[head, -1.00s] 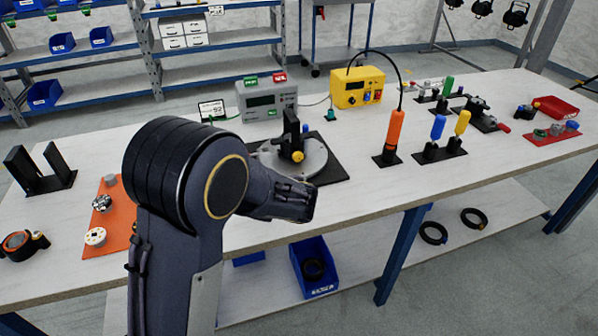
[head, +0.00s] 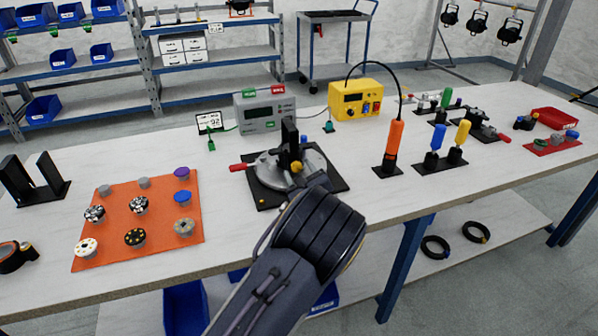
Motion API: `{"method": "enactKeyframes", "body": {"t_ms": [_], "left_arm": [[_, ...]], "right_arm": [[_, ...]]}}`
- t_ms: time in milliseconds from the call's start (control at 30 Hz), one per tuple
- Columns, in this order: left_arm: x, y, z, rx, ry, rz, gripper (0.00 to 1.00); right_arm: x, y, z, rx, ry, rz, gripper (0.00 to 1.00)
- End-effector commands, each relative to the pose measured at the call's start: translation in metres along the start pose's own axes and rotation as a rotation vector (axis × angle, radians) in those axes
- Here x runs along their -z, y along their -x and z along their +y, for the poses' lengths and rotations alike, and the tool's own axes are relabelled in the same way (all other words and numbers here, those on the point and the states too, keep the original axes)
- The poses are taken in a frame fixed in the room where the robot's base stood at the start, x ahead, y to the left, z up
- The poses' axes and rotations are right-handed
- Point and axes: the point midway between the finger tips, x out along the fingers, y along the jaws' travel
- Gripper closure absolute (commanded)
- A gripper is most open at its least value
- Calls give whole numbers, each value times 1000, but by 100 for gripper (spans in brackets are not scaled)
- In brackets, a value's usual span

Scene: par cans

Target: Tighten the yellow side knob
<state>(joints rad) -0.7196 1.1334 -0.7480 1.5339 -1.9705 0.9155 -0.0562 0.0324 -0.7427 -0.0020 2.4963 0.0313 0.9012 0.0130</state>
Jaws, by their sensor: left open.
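The yellow side knob (head: 296,167) sits on the front side of a fixture with a round grey metal plate (head: 268,178) and an upright black bracket (head: 290,140), on a black base on the bench. A red-handled lever (head: 238,167) sticks out to its left. My left arm reaches up from the bottom of the head view, and my left gripper (head: 312,184) is at the front of the fixture, close to the knob. My own wrist hides most of the gripper, so I cannot tell whether it touches the knob. The gripper is open. My right gripper is out of view.
An orange mat (head: 85,258) with several small knobs and discs lies to the left. A grey meter (head: 262,105) and a yellow power unit (head: 357,98) stand behind the fixture. An orange-handled tool (head: 394,145) stands upright to the right. Bare bench lies between the mat and the fixture.

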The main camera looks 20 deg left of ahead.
Motion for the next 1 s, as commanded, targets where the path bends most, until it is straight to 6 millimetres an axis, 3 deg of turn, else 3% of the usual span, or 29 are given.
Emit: {"method": "enactKeyframes", "body": {"t_ms": [300, 667, 1000], "left_arm": [[0, -4, 0, -1, 0, 0, 50], [0, -4, 0, -1, 0, 0, 95], [-1, -4, 0, -1, -56, 0, 95]], "right_arm": [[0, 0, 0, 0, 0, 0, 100], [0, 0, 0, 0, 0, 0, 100], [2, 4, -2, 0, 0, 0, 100]]}}
